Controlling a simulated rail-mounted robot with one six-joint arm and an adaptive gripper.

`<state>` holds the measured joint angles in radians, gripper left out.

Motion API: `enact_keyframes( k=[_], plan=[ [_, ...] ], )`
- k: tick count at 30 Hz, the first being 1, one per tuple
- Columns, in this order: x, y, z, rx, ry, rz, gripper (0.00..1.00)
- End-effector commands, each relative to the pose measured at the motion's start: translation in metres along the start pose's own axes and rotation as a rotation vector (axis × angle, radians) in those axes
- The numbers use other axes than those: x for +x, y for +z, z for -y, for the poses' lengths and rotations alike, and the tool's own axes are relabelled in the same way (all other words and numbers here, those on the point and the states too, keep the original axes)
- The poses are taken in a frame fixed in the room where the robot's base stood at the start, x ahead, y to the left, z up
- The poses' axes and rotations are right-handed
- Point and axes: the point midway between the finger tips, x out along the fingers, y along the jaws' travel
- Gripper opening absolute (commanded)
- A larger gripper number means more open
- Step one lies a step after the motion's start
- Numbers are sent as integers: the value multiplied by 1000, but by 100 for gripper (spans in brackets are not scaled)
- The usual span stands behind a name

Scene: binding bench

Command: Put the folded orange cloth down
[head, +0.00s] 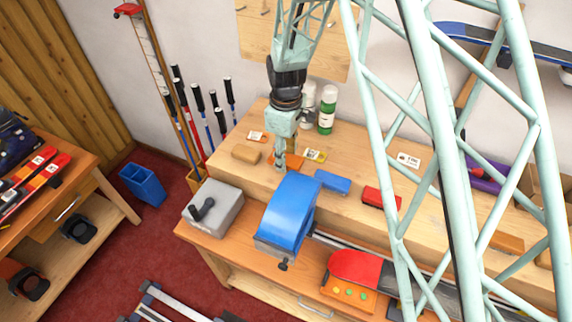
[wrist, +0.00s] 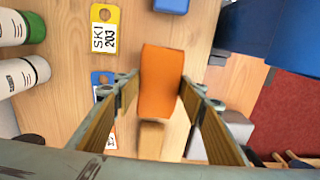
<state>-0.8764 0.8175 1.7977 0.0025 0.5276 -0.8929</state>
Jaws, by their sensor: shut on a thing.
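The folded orange cloth (wrist: 161,75) is a smooth, bright orange oblong between my two fingers in the wrist view. My gripper (wrist: 158,88) is shut on it. In the head view my gripper (head: 280,164) points down over the raised wooden shelf of the bench (head: 350,163), and a bit of the orange cloth (head: 294,161) shows beside the fingers. I cannot tell whether the cloth touches the shelf.
A tan block (head: 245,153), a yellow tag (head: 315,155), a blue block (head: 332,181) and a red block (head: 381,197) lie around my gripper. A green bottle (head: 327,110) stands behind. The blue machine (head: 288,212) and a grey box (head: 213,207) stand in front.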

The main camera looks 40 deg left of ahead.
Motion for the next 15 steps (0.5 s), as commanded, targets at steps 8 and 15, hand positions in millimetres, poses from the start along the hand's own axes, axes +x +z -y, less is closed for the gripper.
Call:
enact_keyframes(
  k=[8,15],
  plan=[
    [4,0,0,0,0,0,28],
    [6,0,0,0,0,0,28]
  ],
)
